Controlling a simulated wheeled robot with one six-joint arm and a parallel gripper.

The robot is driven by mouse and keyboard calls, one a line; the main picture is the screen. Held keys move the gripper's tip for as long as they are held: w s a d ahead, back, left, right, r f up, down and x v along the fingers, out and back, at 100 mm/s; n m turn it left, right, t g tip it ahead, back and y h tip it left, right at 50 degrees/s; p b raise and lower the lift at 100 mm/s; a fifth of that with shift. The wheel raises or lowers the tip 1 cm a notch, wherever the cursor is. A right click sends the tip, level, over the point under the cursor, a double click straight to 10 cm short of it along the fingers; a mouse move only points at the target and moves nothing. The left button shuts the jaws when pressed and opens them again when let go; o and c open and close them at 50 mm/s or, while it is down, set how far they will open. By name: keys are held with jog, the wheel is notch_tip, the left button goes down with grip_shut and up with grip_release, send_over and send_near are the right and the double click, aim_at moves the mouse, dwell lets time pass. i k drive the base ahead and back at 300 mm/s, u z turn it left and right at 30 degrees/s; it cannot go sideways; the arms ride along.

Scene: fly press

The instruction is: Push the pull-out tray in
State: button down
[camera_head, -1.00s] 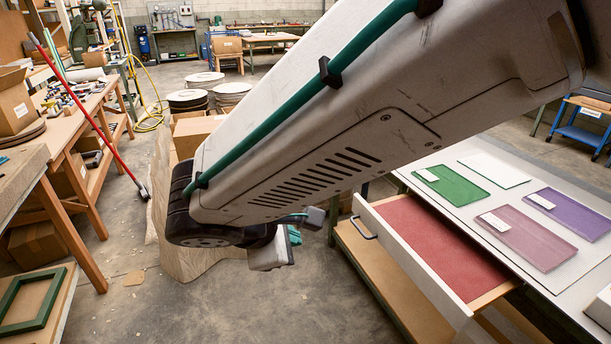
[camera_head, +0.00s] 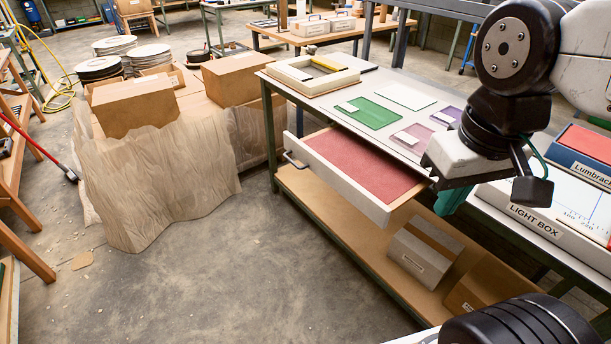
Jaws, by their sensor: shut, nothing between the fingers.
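The pull-out tray (camera_head: 338,188) has a white front with a dark bar handle (camera_head: 296,160) at its left end and a red lining. It sticks out from under the table top (camera_head: 300,95), over the lower shelf. My gripper (camera_head: 452,201) is at the right of the picture, past the tray's right end. Its white body overlaps the table's front edge in the picture. Its teal fingers are partly hidden behind the body and look shut and empty. I see no contact with the tray.
Coloured sheets, one green (camera_head: 370,112), lie on the table top. A light box (camera_head: 540,215) stands at the right. Boxes (camera_head: 425,248) sit on the lower shelf (camera_head: 330,215). Cartons and a draped sheet (camera_head: 160,190) stand to the left. The floor (camera_head: 240,270) before the table is clear.

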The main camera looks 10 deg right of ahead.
aim_at(376, 182)
jog(key=k, duration=1)
jog(key=u, duration=0.75)
jog(key=i, duration=1.25)
jog(key=z, duration=0.65)
jog(key=i, duration=0.45)
jog(key=z, duration=0.5)
